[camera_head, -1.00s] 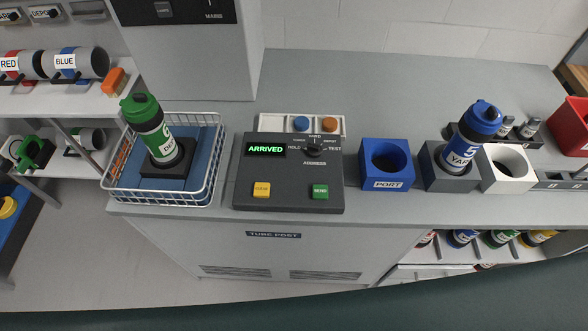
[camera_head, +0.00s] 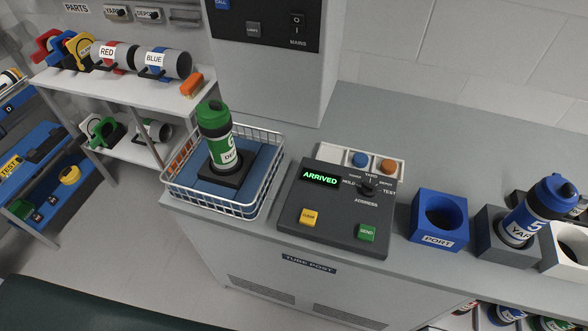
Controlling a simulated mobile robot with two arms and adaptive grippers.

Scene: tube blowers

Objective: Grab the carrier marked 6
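The carrier marked 6 (camera_head: 219,140) is a green and black cylinder with a green cap and a white label. It stands nearly upright in a dark square holder (camera_head: 237,182) inside a white wire basket (camera_head: 213,207) with a blue lining, on the left end of the grey counter. A blue carrier marked 5 (camera_head: 537,213) leans in a grey holder (camera_head: 490,240) at the right. Neither of my grippers shows in the head view.
A control box (camera_head: 328,225) reading ARRIVED stands right of the basket, then a blue PORT block (camera_head: 437,222). Shelves (camera_head: 100,90) with RED and BLUE cylinders stand at the left.

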